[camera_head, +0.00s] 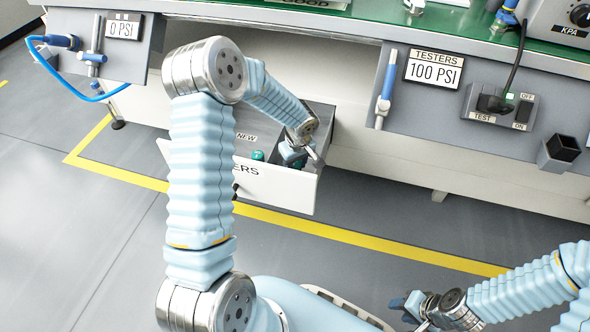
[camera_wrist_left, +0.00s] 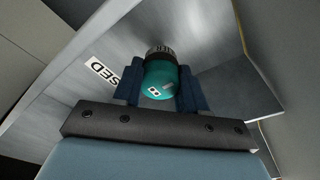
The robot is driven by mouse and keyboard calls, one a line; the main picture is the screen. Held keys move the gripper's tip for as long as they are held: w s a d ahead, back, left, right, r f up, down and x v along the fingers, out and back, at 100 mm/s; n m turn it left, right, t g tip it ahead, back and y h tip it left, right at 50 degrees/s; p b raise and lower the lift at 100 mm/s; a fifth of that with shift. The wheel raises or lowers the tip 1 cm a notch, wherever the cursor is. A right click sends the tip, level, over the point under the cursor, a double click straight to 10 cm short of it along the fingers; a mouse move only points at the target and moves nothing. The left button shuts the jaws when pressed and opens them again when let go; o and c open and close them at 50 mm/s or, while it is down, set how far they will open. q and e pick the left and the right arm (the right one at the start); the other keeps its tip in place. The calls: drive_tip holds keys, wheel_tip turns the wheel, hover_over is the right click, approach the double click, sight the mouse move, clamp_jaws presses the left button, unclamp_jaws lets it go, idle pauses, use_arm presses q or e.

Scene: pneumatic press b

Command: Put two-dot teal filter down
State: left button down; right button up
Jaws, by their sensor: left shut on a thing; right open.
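The two-dot teal filter (camera_wrist_left: 160,80) shows in the left wrist view, with two dark dots on a white patch and a dark ridged end. My left gripper (camera_wrist_left: 159,88) is shut on it, one dark blue finger on each side. In the head view my left gripper (camera_head: 292,156) is at the right part of an open drawer (camera_head: 280,187); the held filter is mostly hidden there. I cannot tell whether the filter touches the drawer floor. My right gripper (camera_head: 412,304) is open at the lower right, away from the drawer.
A small teal thing (camera_head: 257,155) lies in the drawer, left of my left gripper, near a "NEW" label (camera_head: 246,137). The drawer walls stand close around the gripper. The workbench (camera_head: 340,30) with gauges and a test switch box (camera_head: 500,107) is above. The floor in front is clear.

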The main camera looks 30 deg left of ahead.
sight(298, 167)
use_arm(q)
wheel_tip(298, 167, down, 2)
drive_tip(key=shift+f, duration=0.1)
drive_tip(key=shift+f, duration=0.1)
drive_tip(key=shift+f+b, duration=0.1)
drive_tip(key=shift+b, duration=0.25)
drive_tip(key=c, duration=0.6)
unclamp_jaws()
drive_tip(key=shift+r+p, duration=0.4)
drive_tip(key=shift+r, duration=0.05)
drive_tip(key=r, duration=0.3)
drive_tip(key=d+r+p, duration=0.1)
drive_tip(key=r, duration=0.3)
drive_tip(key=s+r, duration=0.1)
drive_tip(key=r, duration=0.3)
drive_tip(key=shift+d+r+p, duration=0.2)
drive_tip(key=shift+d+p, duration=0.1)
